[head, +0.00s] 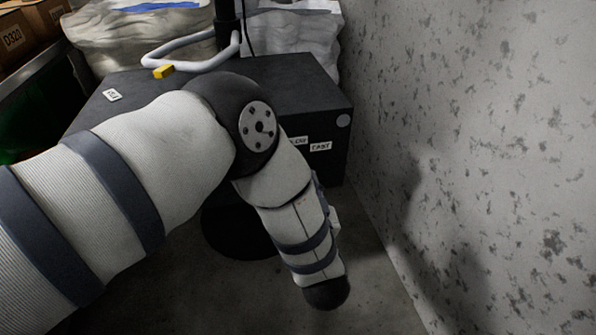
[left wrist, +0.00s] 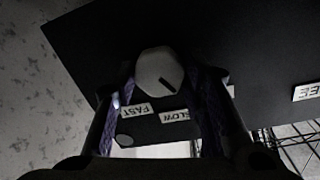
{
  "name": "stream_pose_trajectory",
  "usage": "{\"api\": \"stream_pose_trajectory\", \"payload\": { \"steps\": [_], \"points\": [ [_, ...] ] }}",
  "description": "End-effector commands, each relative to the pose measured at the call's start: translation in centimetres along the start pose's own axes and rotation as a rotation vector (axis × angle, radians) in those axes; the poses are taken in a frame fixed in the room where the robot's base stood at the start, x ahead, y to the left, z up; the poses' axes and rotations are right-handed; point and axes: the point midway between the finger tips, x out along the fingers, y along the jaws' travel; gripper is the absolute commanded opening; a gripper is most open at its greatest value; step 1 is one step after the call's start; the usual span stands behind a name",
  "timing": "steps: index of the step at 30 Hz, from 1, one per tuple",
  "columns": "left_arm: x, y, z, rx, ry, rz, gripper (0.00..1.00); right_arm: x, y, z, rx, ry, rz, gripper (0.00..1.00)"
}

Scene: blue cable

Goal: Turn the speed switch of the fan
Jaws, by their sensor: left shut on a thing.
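In the left wrist view, the white round speed switch (left wrist: 157,70) with a dark pointer line stands out from the fan's black control box (left wrist: 230,45). FAST (left wrist: 136,110) and SLOW (left wrist: 173,117) labels show upside down beside it. My left gripper (left wrist: 163,80) has one finger on each side of the switch and is shut on it. In the head view, my left arm covers the switch and the gripper; part of the black box (head: 300,90) and its FAST label (head: 321,147) show beside the arm. My right gripper is not in view.
A speckled grey wall (head: 470,150) stands close on the right. A white bent tube (head: 195,62) and a small yellow piece (head: 163,72) are at the box top. Wrapped bags (head: 295,35) stand behind, and cardboard boxes (head: 30,35) at the upper left.

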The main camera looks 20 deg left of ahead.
Motion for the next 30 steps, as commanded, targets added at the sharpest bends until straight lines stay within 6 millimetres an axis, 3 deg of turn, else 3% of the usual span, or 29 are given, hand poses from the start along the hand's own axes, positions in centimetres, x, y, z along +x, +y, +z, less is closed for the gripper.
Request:
{"api": "stream_pose_trajectory", "payload": {
  "steps": [15, 30],
  "points": [
    [-0.1, 0.0, -0.1, 0.38, -0.029, -0.002, 0.1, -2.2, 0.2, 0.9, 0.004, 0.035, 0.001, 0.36],
    [-0.1, 0.0, 0.1, 0.497, -0.04, -0.003, 0.09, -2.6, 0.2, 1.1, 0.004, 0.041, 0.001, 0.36]
  ]
}}
